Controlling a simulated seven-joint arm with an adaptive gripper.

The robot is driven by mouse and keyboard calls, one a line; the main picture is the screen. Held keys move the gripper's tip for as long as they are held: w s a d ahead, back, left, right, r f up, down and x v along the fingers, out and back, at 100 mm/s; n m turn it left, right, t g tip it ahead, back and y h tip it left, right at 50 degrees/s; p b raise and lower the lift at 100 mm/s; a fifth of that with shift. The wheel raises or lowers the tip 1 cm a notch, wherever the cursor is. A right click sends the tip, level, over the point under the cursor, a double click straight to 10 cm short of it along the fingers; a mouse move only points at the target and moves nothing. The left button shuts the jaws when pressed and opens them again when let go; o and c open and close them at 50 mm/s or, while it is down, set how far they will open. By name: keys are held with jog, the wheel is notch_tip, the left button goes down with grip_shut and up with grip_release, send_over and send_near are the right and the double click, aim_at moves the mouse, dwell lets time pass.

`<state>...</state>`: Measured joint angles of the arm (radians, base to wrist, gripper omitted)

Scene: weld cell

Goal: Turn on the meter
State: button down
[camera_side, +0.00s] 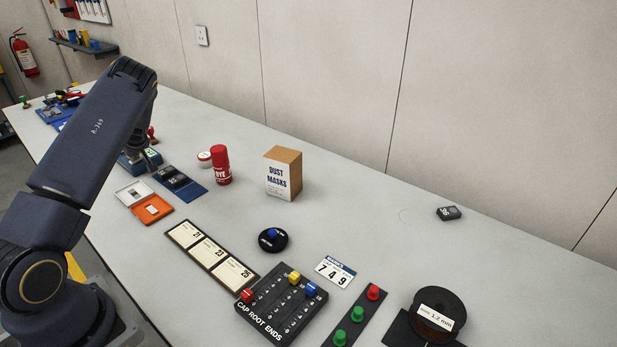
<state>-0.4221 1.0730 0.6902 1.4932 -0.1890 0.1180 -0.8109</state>
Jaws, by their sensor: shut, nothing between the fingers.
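My gripper (151,164) is small in view at the end of my arm, pointing down at the left of the table, and it is shut with nothing visible in it. A small dark device (174,178) lies on a blue mat (193,188) just right of and below the fingertips. It may be the meter, but its face and any switch are too small to read. I cannot tell whether the fingertips touch it. A small black device with a pale marking (448,213) lies alone at the right; I cannot tell if it is the meter.
An open white and orange case (152,209) lies in front of the mat. A red dye can (221,166) and a dust mask box (283,175) stand to the right. Number cards, a slider panel (282,305), coloured buttons and a spool (438,314) fill the front. The back right is mostly clear.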

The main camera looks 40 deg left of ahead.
jog(key=shift+r, duration=0.1)
jog(key=r, duration=0.4)
jog(key=shift+s+d+r, duration=0.15)
jog(key=shift+s+r, duration=0.05)
jog(key=shift+s, duration=0.1)
jog(key=v, duration=0.9)
jog(key=shift+s+d, duration=0.2)
jog(key=shift+s, duration=0.05)
jog(key=shift+w, duration=0.1)
jog(key=shift+w+r, duration=0.15)
jog(key=shift+w, duration=0.55)
